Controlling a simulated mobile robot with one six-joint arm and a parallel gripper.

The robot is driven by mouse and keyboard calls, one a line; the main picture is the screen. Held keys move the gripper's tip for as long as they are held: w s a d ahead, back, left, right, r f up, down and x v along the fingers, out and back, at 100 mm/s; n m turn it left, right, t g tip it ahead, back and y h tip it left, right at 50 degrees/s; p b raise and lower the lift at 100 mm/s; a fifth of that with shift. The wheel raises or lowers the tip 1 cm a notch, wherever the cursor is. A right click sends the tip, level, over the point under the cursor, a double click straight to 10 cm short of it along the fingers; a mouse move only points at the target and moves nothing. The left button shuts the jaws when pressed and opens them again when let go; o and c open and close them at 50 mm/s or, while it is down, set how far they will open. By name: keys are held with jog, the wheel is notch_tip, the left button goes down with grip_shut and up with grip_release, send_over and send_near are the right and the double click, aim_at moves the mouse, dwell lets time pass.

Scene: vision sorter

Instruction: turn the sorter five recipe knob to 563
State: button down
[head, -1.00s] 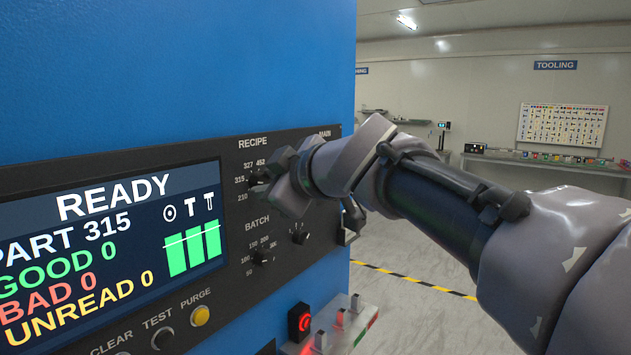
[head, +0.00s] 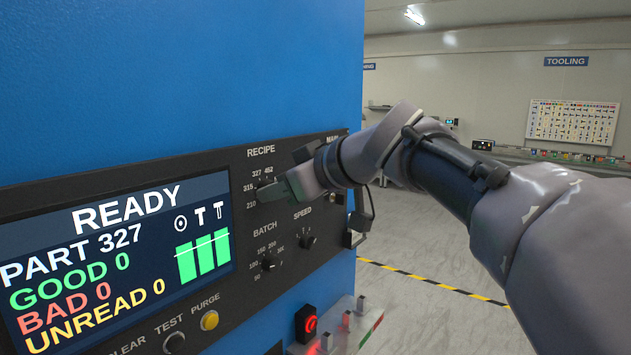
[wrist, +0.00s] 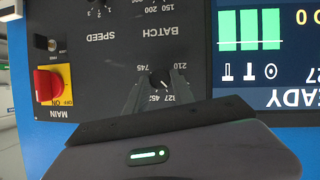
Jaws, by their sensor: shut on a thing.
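The recipe knob (wrist: 158,84) sits between the two fingers of my gripper (wrist: 157,77) in the wrist view, where the scale appears upside down. My gripper is shut on it. In the head view my gripper (head: 270,191) reaches the panel from the right and mostly covers the knob and the right of its scale. The labels 210, 315, 327 and 452 show there. The sorter screen (head: 115,250) reads READY and PART 327, with GOOD, BAD and UNREAD at 0. The knob's pointer is too small to read surely.
The batch knob (head: 268,265) and speed knob (head: 307,242) lie below on the same panel. A red main switch (wrist: 48,85) is beside them. Open floor lies right of the cabinet.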

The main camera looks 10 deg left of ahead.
jog(key=shift+w+d+f+m+g+y+p, duration=0.15)
jog(key=shift+m+g+y+p, duration=0.85)
jog(key=shift+m, duration=1.85)
jog(key=shift+w+d+f+m+g+y+p, duration=0.15)
jog(key=shift+m+g+y+p, duration=0.25)
jog(key=shift+m+g+y, duration=1.3)
jog(key=shift+w+f+m+g+y+p, duration=0.55)
jog(key=shift+m+y, duration=0.95)
jog(key=shift+m, duration=2.45)
jog(key=shift+s+r, duration=0.3)
jog(key=shift+r, duration=0.05)
jog(key=c, duration=1.1)
grip_release()
jog(key=shift+a, duration=0.1)
